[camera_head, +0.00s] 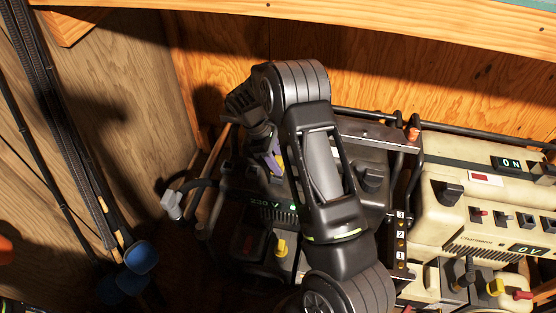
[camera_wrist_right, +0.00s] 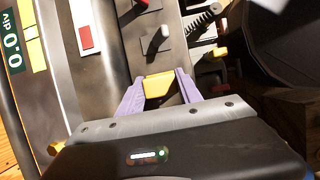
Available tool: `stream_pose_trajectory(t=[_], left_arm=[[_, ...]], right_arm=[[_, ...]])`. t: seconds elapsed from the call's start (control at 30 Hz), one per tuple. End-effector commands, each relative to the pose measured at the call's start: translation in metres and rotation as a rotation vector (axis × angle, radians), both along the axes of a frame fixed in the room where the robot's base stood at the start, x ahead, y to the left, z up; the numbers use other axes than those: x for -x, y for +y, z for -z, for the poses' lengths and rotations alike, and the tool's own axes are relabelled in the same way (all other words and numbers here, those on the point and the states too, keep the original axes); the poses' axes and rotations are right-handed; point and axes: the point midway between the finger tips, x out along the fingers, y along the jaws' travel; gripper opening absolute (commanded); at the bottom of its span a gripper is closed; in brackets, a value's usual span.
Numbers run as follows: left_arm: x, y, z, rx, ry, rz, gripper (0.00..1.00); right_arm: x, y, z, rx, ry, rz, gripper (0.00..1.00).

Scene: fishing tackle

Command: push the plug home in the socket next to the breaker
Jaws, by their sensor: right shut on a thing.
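My right gripper (camera_head: 277,160) reaches down over the dark power unit (camera_head: 240,178) in the head view, its arm hiding much of that unit. In the right wrist view its purple fingers (camera_wrist_right: 158,92) are shut on a yellow block (camera_wrist_right: 158,85), which may be the plug. The block is against a dark panel (camera_wrist_right: 115,45); how deep it sits, and any socket behind it, cannot be seen. A grey lever (camera_wrist_right: 158,40) stands just beyond it, with a red-and-white rectangle (camera_wrist_right: 90,38) to the left. I cannot tell which part is the breaker. My left gripper is not in view.
A cream unit (camera_head: 440,225) with switches and displays stands at the right. A pale grey connector (camera_head: 172,205) sticks out at left. A yellow-topped part (camera_head: 280,248) shows below. Black rails (camera_head: 365,115) and a wooden wall (camera_head: 440,90) close off the back. Rods with blue ends (camera_head: 141,257) stand at left.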

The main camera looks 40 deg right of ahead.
Motion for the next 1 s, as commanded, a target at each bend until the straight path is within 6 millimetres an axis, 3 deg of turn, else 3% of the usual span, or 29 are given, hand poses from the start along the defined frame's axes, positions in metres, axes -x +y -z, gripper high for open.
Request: stream_pose_trajectory(t=[0.9, 0.93, 1.0], left_arm=[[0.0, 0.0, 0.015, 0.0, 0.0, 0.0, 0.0], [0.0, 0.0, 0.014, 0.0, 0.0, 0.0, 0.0], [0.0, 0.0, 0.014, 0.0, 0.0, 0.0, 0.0]], right_arm=[[0.0, 0.0, 0.024, 0.0, 0.0, 0.0, 0.0], [0.0, 0.0, 0.024, 0.0, 0.0, 0.0, 0.42], [0.0, 0.0, 0.023, 0.0, 0.0, 0.0, 0.48]])
